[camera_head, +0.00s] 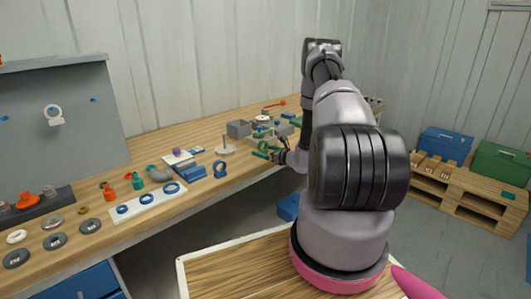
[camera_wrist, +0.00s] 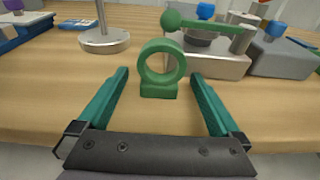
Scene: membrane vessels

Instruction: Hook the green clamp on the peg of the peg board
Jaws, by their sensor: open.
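The green clamp (camera_wrist: 162,68), a ring on a small block base, stands upright on the wooden table in the wrist view. My gripper (camera_wrist: 159,75) is open, with its teal fingers to the left and right of the clamp and a gap on each side. In the head view my gripper (camera_head: 268,154) is low over the table's front edge, and the clamp cannot be told from the fingers. The grey peg board (camera_head: 85,135) stands at the far left, with small blue pegs (camera_head: 93,100). A pale ring-shaped clamp (camera_head: 54,114) hangs on its middle peg.
Behind the clamp are a grey block fixture (camera_wrist: 205,62) with a green-handled lever (camera_wrist: 215,25) and a round metal stand (camera_wrist: 104,41).

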